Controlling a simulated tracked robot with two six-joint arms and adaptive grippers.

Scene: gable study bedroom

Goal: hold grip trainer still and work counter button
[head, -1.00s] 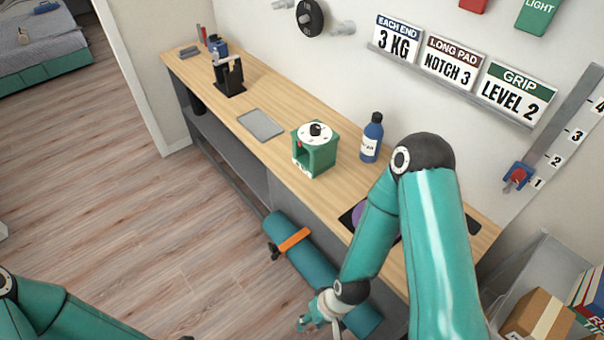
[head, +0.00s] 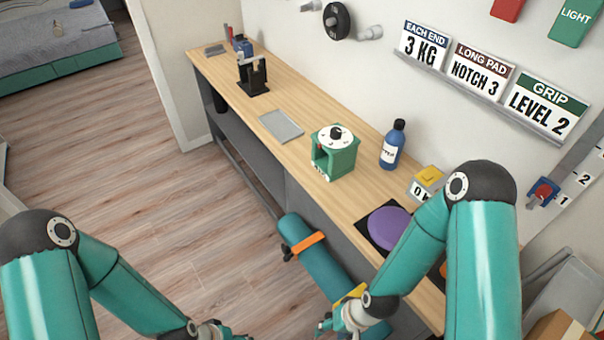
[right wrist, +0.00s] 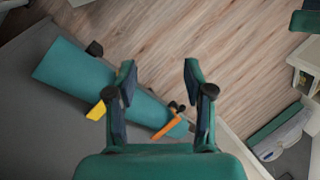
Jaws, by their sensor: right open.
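The grip trainer looks to be the green block (head: 334,158) with a white dial and black knob on top. It stands upright on the wooden bench. A small white counter box (head: 420,190) with a yellow top (head: 429,175) stands further right, partly hidden behind my right arm. My right gripper (head: 328,326) is low in front of the bench, apart from both. In the right wrist view it (right wrist: 158,70) is open and empty, over a rolled teal mat. My left gripper (head: 218,333) shows only partly at the bottom edge, away from the bench; its fingers cannot be made out.
A blue bottle (head: 393,146), grey tray (head: 281,126) and black stand (head: 252,76) are on the bench (head: 300,108). A purple disc (head: 391,227) lies near its front edge. The rolled teal mat (head: 312,255) with orange strap sits below. Wall cards include "GRIP LEVEL 2" (head: 540,107).

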